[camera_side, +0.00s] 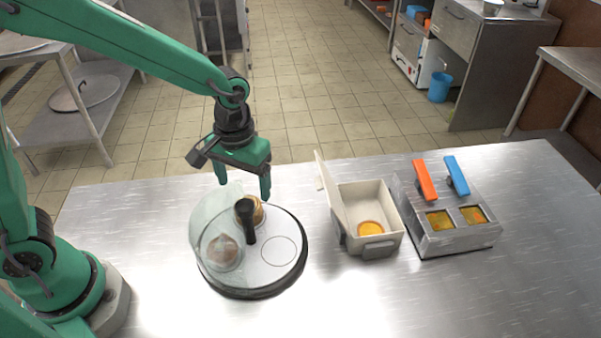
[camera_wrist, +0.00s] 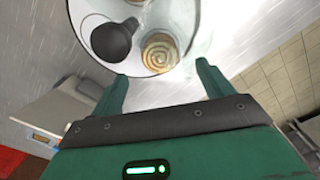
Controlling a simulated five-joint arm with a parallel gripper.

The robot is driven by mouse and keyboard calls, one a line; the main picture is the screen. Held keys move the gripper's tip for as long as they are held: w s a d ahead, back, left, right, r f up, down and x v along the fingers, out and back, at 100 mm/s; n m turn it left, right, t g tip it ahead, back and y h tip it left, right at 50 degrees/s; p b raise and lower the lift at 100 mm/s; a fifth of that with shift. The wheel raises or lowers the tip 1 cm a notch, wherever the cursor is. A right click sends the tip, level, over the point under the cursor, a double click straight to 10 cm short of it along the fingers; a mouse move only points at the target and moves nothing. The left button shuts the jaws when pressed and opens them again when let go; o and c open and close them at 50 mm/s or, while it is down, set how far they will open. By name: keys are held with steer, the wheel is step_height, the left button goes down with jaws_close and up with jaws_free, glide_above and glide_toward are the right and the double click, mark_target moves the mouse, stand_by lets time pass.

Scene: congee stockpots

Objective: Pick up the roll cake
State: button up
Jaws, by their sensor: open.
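The roll cake (camera_wrist: 160,52), pale brown with a spiral top, sits on a round white platter (camera_wrist: 90,12) with a dark rim. In the side view the roll cake (camera_side: 259,212) is at the platter's far side, partly hidden behind a black knob (camera_side: 248,228). A clear cover (camera_side: 207,220) stands over the left part of the platter (camera_side: 262,278); I cannot tell whether it covers the cake. My gripper (camera_side: 244,188) is open and empty, above the platter's far edge. In the wrist view the cake shows just beyond and between the fingertips (camera_wrist: 160,74).
A brownish round item (camera_side: 222,252) sits under the clear cover. To the right stand a white box (camera_side: 388,202) with its lid up and a yellow-orange disc inside, and a grey metal holder (camera_side: 455,240) with orange and blue handles. The table front is clear.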

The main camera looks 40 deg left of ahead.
steer(key=shift+f, duration=1.25)
steer(key=shift+f, duration=0.1)
steer(key=shift+w+f, duration=0.1)
steer(key=shift+f, duration=2.4)
steer(key=c, duration=1.1)
steer(key=shift+o, duration=0.2)
steer(key=shift+r, duration=0.15)
step_height(320, 180, up, 18)
